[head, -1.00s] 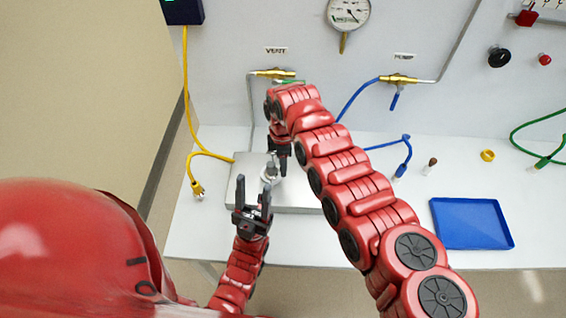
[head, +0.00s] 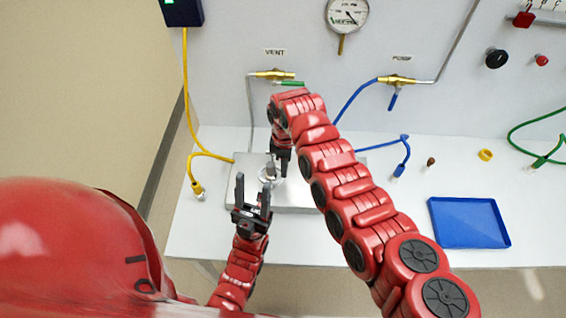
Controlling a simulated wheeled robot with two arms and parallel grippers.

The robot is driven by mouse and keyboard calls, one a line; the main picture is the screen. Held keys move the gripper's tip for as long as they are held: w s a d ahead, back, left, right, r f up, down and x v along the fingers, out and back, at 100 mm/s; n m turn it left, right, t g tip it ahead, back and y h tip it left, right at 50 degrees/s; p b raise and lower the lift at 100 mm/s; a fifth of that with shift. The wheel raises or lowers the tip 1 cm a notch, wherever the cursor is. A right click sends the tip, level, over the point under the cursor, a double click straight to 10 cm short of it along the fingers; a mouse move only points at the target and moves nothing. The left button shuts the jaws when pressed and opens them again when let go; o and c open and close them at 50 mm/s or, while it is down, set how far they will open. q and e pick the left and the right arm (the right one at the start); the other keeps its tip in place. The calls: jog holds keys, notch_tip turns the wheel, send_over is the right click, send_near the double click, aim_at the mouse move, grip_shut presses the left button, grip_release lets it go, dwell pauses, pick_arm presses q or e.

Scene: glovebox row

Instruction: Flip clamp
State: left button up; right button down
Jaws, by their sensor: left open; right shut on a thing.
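A small silvery clamp (head: 268,172) with a pale round base sits on the grey metal plate (head: 300,203) at the left of the bench. It is small and partly covered, so its exact pose cannot be told. My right gripper (head: 277,166) comes down from above onto the clamp's right side and is shut on part of it; my arm hides some of the contact. My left gripper (head: 253,192) is open and empty just in front of the clamp, its two dark fingers pointing toward the back wall, apart from the clamp.
A blue tray (head: 470,246) lies at the right front of the bench. A yellow ring (head: 486,155), a small brown-topped piece (head: 430,162) and a blue hose end (head: 399,170) are behind it. A yellow cable (head: 188,120) hangs at the left. VENT valve (head: 272,74) is on the wall.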

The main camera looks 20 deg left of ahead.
jog(key=shift+s+d+f+m, duration=0.1)
jog(key=shift+s+d+m, duration=0.25)
jog(key=shift+m, duration=0.65)
jog(key=shift+s+d+m+b, duration=0.25)
jog(key=shift+m+b, duration=0.3)
jog(key=shift+m, duration=0.35)
jog(key=shift+s+d+m, duration=0.15)
jog(key=shift+s+m, duration=0.3)
jog(key=shift+m, duration=0.45)
jog(key=m, duration=0.1)
jog(key=s+m, duration=0.1)
jog(key=shift+d+r+m, duration=0.15)
jog(key=shift+r+m, duration=0.05)
jog(key=shift+m, duration=0.1)
jog(key=shift+s+m+y+p, duration=0.15)
jog(key=shift+s+m+p, duration=0.3)
jog(key=shift+m, duration=0.35)
jog(key=shift+s+m+y+p, duration=0.15)
jog(key=shift+s+m+p, duration=0.15)
jog(key=shift+m+p, duration=0.35)
jog(key=shift+f+m, duration=0.1)
jog(key=shift+m, duration=0.15)
jog(key=c, duration=0.8)
grip_release()
jog(key=shift+o, duration=0.2)
